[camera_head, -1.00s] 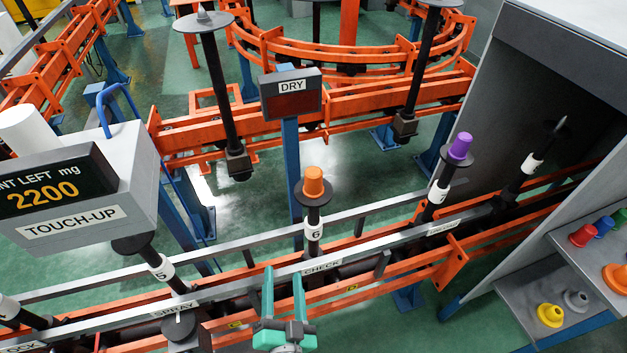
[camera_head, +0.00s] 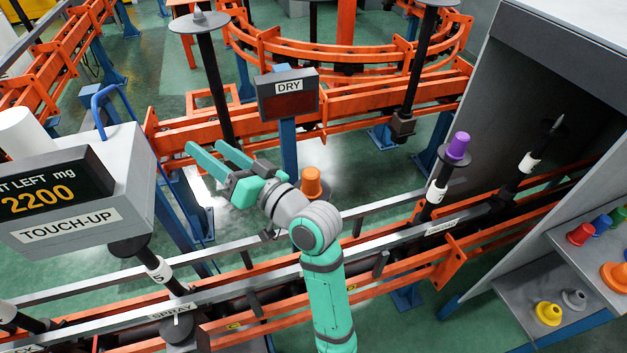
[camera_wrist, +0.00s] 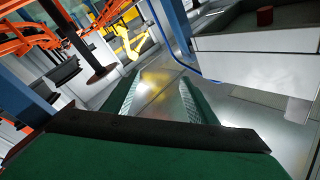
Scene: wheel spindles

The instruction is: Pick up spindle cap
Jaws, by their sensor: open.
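An orange cap (camera_head: 311,181) sits on a spindle in the middle of the head view, partly hidden behind my wrist. A purple cap (camera_head: 458,146) tops a spindle (camera_head: 437,186) further right. My gripper (camera_head: 204,157) is open and empty. It points to the upper left, left of the orange cap, with its fingers over the gap between the rails and the back line. In the wrist view my gripper's two fingers (camera_wrist: 158,100) are apart with only floor between them. No cap shows between them.
The grey TOUCH-UP box (camera_head: 140,180) stands at the left. The DRY sign (camera_head: 288,95) on its blue post is just right of my fingers. A grey shelf (camera_head: 520,290) at the right holds several coloured caps, including a yellow one (camera_head: 548,313). Orange rails (camera_head: 400,265) run across the front.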

